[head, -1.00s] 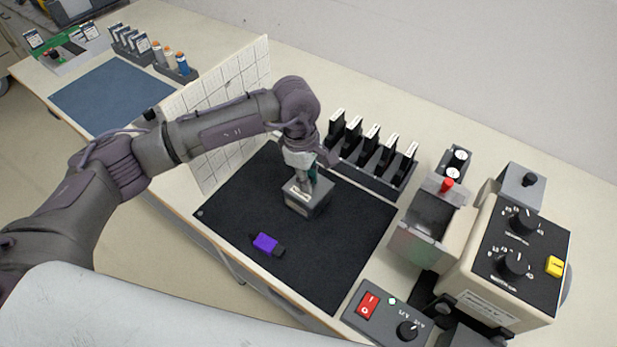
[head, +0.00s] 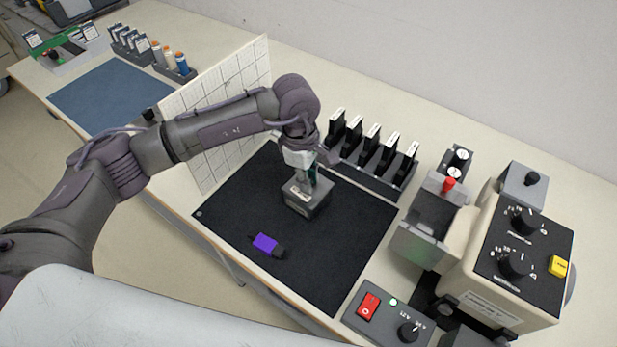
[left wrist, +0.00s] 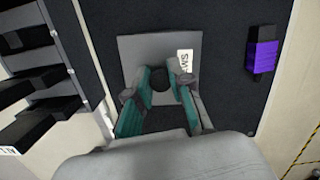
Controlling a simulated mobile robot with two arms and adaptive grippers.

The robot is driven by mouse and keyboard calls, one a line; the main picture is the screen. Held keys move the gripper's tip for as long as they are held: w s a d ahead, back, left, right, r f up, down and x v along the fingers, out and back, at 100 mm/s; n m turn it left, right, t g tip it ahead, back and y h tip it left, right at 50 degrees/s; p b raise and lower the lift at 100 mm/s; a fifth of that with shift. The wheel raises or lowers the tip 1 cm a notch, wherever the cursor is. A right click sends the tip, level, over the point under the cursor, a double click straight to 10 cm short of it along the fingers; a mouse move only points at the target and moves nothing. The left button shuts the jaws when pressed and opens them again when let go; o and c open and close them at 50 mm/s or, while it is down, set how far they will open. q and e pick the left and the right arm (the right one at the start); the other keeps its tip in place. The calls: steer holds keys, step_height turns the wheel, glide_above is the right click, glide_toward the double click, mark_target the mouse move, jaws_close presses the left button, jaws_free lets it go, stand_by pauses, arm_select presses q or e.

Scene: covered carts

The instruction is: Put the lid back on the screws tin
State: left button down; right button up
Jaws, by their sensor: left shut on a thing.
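The screws tin (head: 306,203) is a grey box standing on the black mat (head: 347,218), with a pale label on it. In the left wrist view its grey square lid (left wrist: 212,56) shows from above, with a white label and a round black knob (left wrist: 160,82). My left gripper (head: 305,180) points down over the tin. In the left wrist view its two teal-lined fingers (left wrist: 160,90) are shut on the knob from both sides. The lid sits at the top of the tin; I cannot tell whether it is fully seated. My right gripper is not in view.
A purple and black device (head: 267,244) lies on the mat in front of the tin. A rack of upright black modules (head: 372,155) stands behind. A white grid panel (head: 222,105) is at the left. Machines with knobs (head: 522,250) and a switch box (head: 385,315) are at the right.

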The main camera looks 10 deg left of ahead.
arm_select(q)
steer(key=shift+c, duration=2.4)
jaws_free()
steer(key=shift+r, duration=0.15)
steer(key=shift+r+p, duration=1.25)
steer(key=shift+r, duration=2.1)
steer(key=shift+c, duration=0.2)
jaws_close()
